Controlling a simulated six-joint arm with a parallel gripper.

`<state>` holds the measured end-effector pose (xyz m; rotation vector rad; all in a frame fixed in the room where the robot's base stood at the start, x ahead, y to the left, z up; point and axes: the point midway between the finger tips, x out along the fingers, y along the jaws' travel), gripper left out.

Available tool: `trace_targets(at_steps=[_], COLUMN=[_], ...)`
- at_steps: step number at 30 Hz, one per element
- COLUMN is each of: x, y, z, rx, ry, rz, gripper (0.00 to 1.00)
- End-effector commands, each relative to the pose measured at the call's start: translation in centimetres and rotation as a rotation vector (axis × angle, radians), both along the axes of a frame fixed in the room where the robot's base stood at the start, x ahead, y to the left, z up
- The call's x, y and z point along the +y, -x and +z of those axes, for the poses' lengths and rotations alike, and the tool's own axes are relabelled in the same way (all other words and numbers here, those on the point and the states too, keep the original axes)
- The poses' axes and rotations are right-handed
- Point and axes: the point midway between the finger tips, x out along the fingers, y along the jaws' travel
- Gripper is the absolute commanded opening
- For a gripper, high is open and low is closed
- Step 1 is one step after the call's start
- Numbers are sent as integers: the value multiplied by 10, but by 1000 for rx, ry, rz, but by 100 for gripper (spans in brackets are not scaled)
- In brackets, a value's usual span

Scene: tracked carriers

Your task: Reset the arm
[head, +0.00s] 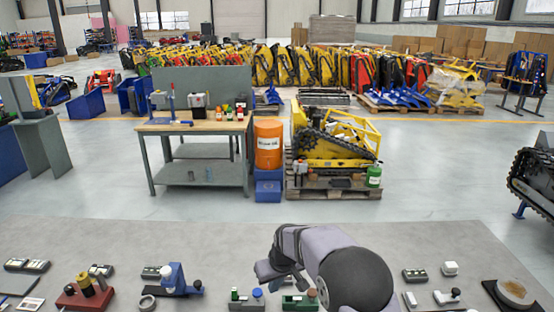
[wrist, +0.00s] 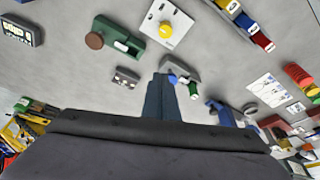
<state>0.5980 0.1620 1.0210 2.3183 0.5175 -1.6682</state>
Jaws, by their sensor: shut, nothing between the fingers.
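My arm reaches over the front of the grey bench (head: 160,240) in the head view, right of the middle. My gripper (head: 268,272) hangs above the bench there, pointing left and down. In the wrist view my gripper (wrist: 163,85) shows as dark fingers close together, shut and empty. Its fingertips appear near a small grey and green device with a blue knob (wrist: 172,78); I cannot tell the height between them. The arm hides part of the bench in the head view.
A blue fixture (head: 176,280) and a red block with knobs (head: 84,292) stand left. A green block (head: 300,301) lies under my arm. A round disc (head: 514,292) sits far right. The bench's back strip is clear. A workbench (head: 200,127) stands beyond.

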Motion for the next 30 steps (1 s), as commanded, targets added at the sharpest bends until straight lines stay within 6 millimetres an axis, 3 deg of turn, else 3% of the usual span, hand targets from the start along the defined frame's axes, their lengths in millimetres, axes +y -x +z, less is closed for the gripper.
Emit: trace_targets(at_steps=[3, 9, 18, 24, 30], x=[-39, -97, -149, -160, -162], y=[42, 131, 264, 308, 318], z=[18, 34, 34, 28, 26], rx=[49, 146, 269, 309, 319], ry=[15, 41, 73, 83, 85], rz=[-72, -200, -360, -410, -422], gripper=[0, 0, 0, 0, 0])
